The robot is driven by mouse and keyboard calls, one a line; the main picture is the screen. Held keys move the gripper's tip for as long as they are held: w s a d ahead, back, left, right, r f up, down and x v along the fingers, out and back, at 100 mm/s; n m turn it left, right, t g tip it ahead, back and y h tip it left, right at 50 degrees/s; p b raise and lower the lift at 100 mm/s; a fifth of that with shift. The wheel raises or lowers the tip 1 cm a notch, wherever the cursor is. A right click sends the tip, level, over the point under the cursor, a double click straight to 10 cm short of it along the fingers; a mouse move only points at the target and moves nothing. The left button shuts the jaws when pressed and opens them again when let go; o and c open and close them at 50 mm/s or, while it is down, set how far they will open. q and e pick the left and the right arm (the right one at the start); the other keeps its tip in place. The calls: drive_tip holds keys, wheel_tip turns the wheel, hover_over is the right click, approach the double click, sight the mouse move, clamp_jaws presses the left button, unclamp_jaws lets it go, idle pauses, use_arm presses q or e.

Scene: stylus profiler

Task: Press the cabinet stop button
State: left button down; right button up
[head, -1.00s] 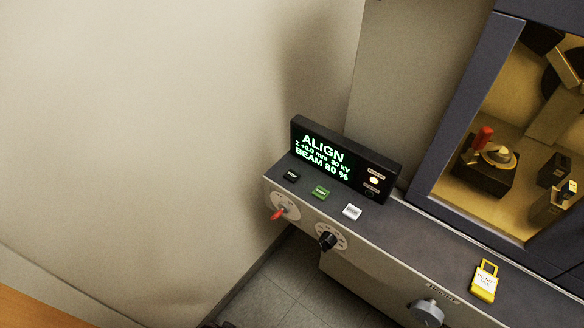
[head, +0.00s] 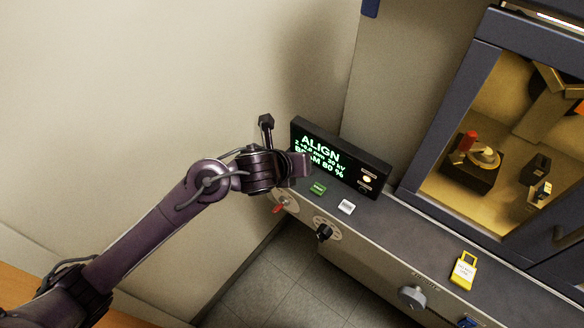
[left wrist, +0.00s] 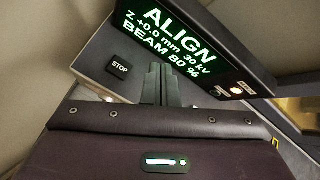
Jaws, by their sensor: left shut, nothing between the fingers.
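The black stop button (left wrist: 119,67), labelled STOP, sits on the console top below the display in the left wrist view. In the head view it is hidden behind my left gripper (head: 306,166). In the left wrist view the shut, empty fingers of my left gripper (left wrist: 158,80) are just right of the button and appear apart from it. The display (head: 343,160) reads ALIGN, Z +0.0 mm, 30 kV, BEAM 80 %; its left part is partly covered by the gripper in the head view. My right gripper is not in view.
A green button (head: 318,188) and a white button (head: 346,206) lie right of the gripper. The console front has a red-pointer knob (head: 280,207), a black knob (head: 323,232) and a grey knob (head: 411,297). A yellow padlock-shaped tag (head: 463,271) lies on the console top.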

use_arm(q)
drive_tip(key=w+r+m, duration=0.1)
drive_tip(key=m, duration=0.4)
drive_tip(key=w+a+m, duration=0.1)
drive_tip(key=m, duration=0.3)
drive_tip(key=w+a+r+m, duration=0.1)
drive_tip(key=m, duration=0.4)
drive_tip(key=shift+w+a+r+m, duration=0.15)
drive_tip(key=shift+a+r+m, duration=0.1)
drive_tip(key=shift+r+m, duration=0.1)
